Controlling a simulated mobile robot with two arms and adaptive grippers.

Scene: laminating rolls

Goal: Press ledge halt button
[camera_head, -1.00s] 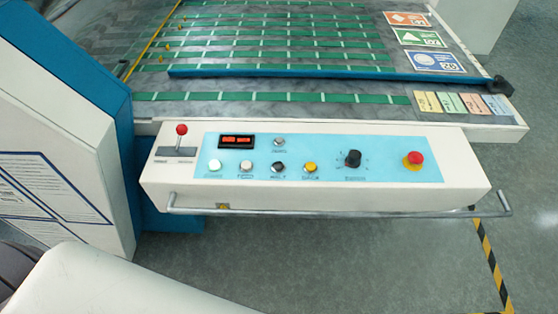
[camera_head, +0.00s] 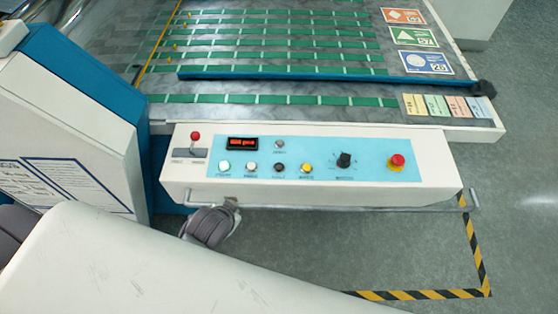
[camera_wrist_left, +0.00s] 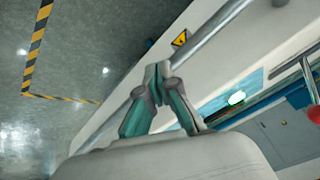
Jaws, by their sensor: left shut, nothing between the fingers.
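The red mushroom button (camera_head: 397,160) is at the right end of the white control ledge (camera_head: 432,172), upright and uncovered in the head view. In the wrist view, my left gripper (camera_wrist_left: 158,85) is shut and empty, its fingertips near the metal front rail (camera_wrist_left: 212,32). I cannot tell whether they touch the rail. In the head view, a grey part of my left arm shows below the rail near the ledge's left end, well left of the red button; the fingertips are not clear there. My right gripper is not in view.
The ledge also carries a red-topped lever (camera_head: 195,137), a lit display (camera_head: 242,143), several small buttons and a black rotary knob (camera_head: 344,160). A blue bar (camera_head: 330,76) lies across the bed behind. Floor in front, marked with striped tape (camera_head: 478,250), is open.

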